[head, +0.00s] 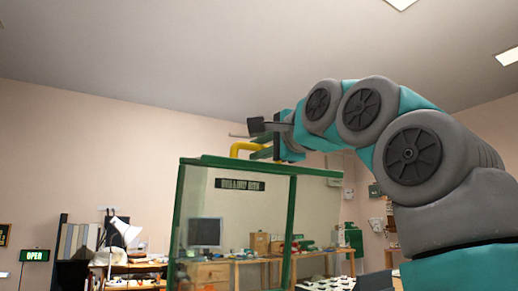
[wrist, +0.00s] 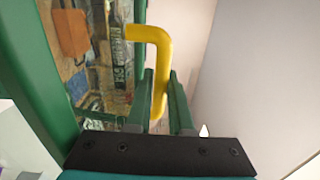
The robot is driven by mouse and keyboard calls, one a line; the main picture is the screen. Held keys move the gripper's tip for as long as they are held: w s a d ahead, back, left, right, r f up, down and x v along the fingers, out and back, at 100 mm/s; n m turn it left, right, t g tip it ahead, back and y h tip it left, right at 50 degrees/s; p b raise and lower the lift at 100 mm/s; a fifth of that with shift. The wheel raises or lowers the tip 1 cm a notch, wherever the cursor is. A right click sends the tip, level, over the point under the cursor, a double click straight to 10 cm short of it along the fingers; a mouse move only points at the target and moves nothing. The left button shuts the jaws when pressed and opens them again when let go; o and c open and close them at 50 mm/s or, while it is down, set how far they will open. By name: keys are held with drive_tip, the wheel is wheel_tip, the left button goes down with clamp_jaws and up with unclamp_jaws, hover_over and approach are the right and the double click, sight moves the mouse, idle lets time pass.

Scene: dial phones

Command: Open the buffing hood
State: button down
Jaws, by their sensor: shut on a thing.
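The buffing hood (head: 215,163) is a green frame with clear panes and a dark label plate, standing in the middle of the head view. Its yellow bent handle (head: 240,147) rises at the top edge. In the wrist view the handle (wrist: 160,62) comes down between the two green fingers, and the hood's green frame (wrist: 38,75) runs along the left. My gripper (wrist: 161,100) is shut on the yellow handle. In the head view my gripper (head: 264,149) reaches the handle from the right; the contact itself is small there.
Behind the hood stand a wooden workbench (head: 252,260) with boxes and a monitor (head: 204,232). A white desk lamp (head: 124,230) and a lit OPEN sign (head: 34,255) are at the left. The space above the hood looks clear up to the ceiling.

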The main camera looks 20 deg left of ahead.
drive_tip(key=c, duration=1.1)
unclamp_jaws()
drive_tip(key=shift+b+v, duration=1.1)
drive_tip(key=shift+v, duration=2.8)
drive_tip(key=shift+c, duration=0.3)
